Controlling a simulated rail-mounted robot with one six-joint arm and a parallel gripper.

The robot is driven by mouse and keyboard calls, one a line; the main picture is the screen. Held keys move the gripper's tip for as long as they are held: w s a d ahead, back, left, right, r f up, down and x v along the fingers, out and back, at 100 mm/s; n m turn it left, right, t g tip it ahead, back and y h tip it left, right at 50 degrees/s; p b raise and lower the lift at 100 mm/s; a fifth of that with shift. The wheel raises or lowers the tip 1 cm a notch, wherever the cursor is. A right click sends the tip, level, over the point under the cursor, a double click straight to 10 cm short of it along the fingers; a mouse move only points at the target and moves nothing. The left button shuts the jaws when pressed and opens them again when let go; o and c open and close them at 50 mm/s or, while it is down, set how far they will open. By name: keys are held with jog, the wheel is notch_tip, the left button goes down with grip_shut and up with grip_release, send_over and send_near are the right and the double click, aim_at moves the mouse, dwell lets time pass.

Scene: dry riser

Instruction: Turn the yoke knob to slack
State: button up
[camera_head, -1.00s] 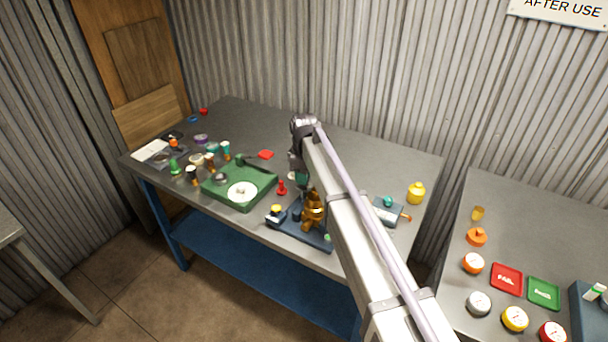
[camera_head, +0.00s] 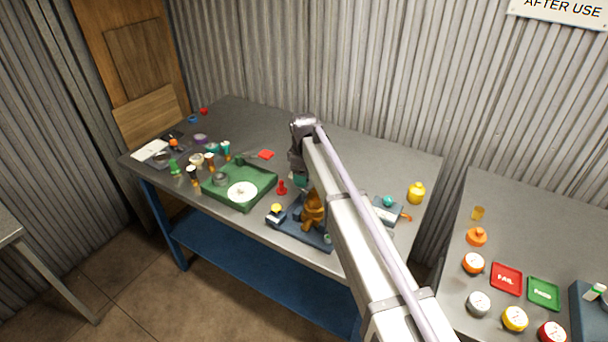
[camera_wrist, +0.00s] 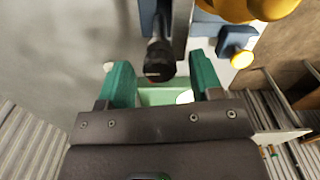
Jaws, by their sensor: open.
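A brass valve body (camera_head: 313,212) stands on a blue base plate (camera_head: 292,234) at the bench's front edge, partly behind my arm. In the wrist view its golden body shows at the top right (camera_wrist: 240,8). A dark round knob (camera_wrist: 160,62) on a dark stem, with a small red mark, lies between my fingers in the wrist view; it looks like the yoke knob. My gripper (camera_wrist: 160,70) is open, one green finger on each side of it, with gaps visible. Whether the knob is tight or slack cannot be told. In the head view my gripper is mostly hidden.
A yellow-topped block (camera_head: 276,210) sits at the plate's left end, close to my right finger in the wrist view (camera_wrist: 240,58). A small red piece (camera_head: 282,187) and a green tray (camera_head: 222,197) stand to the left. The bench's back middle is clear.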

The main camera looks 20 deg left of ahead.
notch_tip(320, 180, up, 11)
jog(key=p, duration=1)
jog(key=shift+f, duration=0.15)
jog(key=s+d+f+m+b, duration=0.1)
jog(key=s+d+m, duration=0.5)
jog(key=d, duration=0.8)
jog(key=s+d+f+m+b, duration=0.1)
jog(key=s+d+f+m, duration=0.1)
jog(key=s+d+m, duration=0.4)
jog(key=s+d+f+m+b, duration=0.1)
jog(key=s+d+m, duration=0.4)
jog(key=s+d, duration=0.8)
jog(key=shift+s+d+f+m+b, duration=0.3)
jog(key=shift+d+m+b, duration=0.15)
jog(key=shift+d, duration=5.05)
